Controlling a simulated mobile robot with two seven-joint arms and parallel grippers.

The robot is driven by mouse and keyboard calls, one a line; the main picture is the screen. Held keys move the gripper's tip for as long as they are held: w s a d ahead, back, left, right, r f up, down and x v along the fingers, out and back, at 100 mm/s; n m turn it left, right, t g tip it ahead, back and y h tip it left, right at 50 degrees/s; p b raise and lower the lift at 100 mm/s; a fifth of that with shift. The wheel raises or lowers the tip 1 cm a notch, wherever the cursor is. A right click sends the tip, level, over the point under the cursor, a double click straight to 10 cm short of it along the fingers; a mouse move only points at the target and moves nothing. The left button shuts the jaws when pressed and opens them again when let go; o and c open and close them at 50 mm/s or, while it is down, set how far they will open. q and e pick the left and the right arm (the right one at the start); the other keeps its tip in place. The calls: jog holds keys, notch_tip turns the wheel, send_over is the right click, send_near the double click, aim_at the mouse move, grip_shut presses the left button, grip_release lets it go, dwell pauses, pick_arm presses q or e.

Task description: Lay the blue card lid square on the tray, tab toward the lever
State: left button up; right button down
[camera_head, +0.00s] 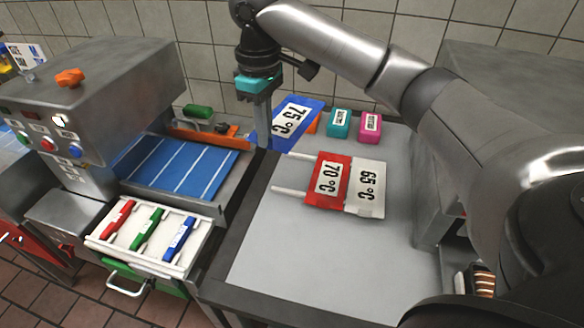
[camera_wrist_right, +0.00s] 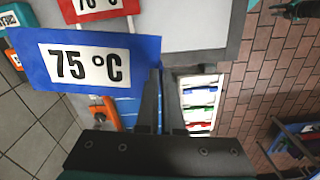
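The blue card lid (camera_head: 291,121), marked 75 °C, is tilted at the back left of the grey counter. It shows large and close in the right wrist view (camera_wrist_right: 92,42). My right gripper (camera_head: 262,143) is at its left end, with its fingers close together on the card's edge (camera_wrist_right: 161,70); the tab cannot be made out. The blue tray with white lines (camera_head: 185,168) lies to the left in the machine. An orange part (camera_head: 206,135) is at its back edge; I cannot tell if it is the lever. A dark teal-trimmed part, perhaps my left gripper (camera_wrist_right: 292,9), shows at the wrist view's edge.
A red 70 °C card (camera_head: 327,178) and a white 65 °C card (camera_head: 367,188) lie on the counter (camera_head: 330,255). Teal (camera_head: 339,123) and magenta (camera_head: 371,124) blocks stand behind. A drawer (camera_head: 118,240) holds red, green and blue pieces. The counter's front is clear.

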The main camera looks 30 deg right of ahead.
aim_at(281, 136)
jog(key=shift+w+d+r+n+p, duration=0.1)
jog(key=shift+w+d+n+p, duration=0.15)
jog(key=shift+d+n, duration=0.6)
jog(key=shift+w+d+r+n+p, duration=0.1)
jog(key=shift+w+d+n, duration=0.25)
jog(key=shift+d, duration=0.85)
jog(key=shift+f+b, duration=1.15)
jog(key=shift+f, duration=8.7)
jog(key=shift+f, duration=0.15)
jog(key=c, duration=1.1)
grip_release()
jog(key=shift+o, duration=0.2)
